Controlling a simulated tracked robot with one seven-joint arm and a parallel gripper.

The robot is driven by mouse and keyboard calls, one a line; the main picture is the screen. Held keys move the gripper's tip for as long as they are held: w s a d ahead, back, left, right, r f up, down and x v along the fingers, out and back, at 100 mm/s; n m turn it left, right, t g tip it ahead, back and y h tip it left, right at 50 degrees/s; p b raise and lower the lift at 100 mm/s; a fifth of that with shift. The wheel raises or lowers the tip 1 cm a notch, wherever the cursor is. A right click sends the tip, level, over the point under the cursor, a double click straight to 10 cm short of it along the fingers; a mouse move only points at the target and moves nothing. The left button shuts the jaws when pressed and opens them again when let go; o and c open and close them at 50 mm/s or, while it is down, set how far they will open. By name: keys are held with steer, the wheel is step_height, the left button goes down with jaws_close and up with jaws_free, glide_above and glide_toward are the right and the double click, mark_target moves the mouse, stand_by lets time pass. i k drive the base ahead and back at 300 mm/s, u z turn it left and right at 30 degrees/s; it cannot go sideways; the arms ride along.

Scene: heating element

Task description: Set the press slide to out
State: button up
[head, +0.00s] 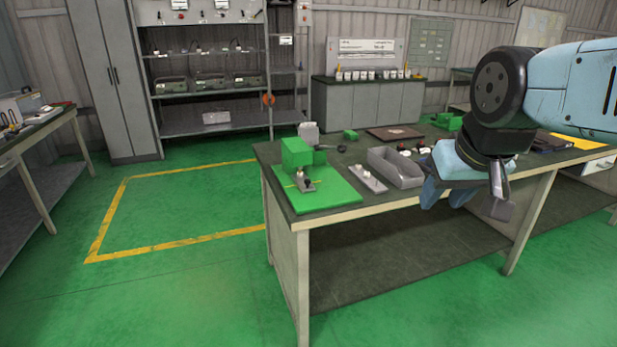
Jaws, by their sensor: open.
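A green press-like fixture (297,153) stands on a green base plate (335,192) at the table's near left corner. A small metal part with an upright pin (303,181) sits at its front. Behind it are a grey block (308,131) and a dark lever with a round knob (341,148). I cannot tell for sure which part is the press slide, or its position. My gripper (447,197) hangs at the table's front edge, right of the fixture and well apart from it. Its blue fingers point down, open, with nothing seen between them.
A grey bin (396,168) and a small metal plate with a white knob (368,178) lie between the fixture and my gripper. Small red and white parts (404,149), a dark board (394,132) and green blocks (447,121) are further back. Floor left of the table is clear.

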mark_target(303, 179)
steer(key=z, duration=0.05)
steer(key=i, duration=1)
steer(key=u, duration=0.1)
